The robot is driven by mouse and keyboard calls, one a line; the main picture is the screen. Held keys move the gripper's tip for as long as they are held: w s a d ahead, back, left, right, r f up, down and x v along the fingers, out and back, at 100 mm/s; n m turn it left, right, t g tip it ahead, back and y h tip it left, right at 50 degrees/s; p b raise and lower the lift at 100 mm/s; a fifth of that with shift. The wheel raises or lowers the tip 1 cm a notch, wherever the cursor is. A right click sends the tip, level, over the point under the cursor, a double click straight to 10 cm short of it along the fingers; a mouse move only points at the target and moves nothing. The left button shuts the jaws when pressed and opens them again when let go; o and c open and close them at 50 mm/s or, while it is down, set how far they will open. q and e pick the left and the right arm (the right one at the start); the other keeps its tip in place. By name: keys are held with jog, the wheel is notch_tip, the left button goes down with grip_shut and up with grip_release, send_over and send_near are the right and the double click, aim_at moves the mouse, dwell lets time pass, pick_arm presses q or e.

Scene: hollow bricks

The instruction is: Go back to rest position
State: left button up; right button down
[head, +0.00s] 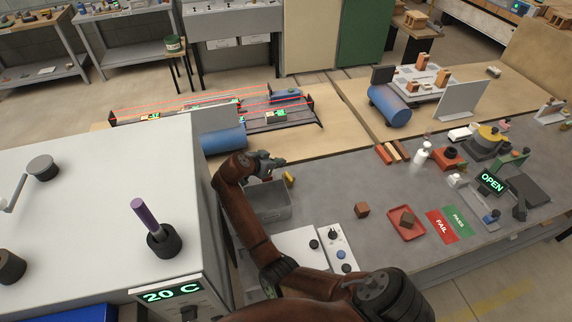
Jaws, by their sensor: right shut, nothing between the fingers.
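My right arm, brown, reaches from the bottom of the head view up and to the left over the grey bench. My right gripper (270,163) is at the far edge of the bench, just above and behind a grey open bin (268,203). It is shut and holds nothing that I can see. A small yellow object (289,177) lies close to its right. My left gripper does not show in the head view.
A white machine with a 20 C display (172,294) fills the left. A brown brick (362,210) and a red tray (406,225) with another brick are on the bench, beside red FAIL (441,227) and green PASS (458,219) mats. A control panel (340,248) sits near my forearm.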

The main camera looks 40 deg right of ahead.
jog(key=shift+w+a+r, duration=0.1)
jog(key=shift+a+r, duration=0.05)
jog(key=shift+a, duration=0.05)
dwell(0.4)
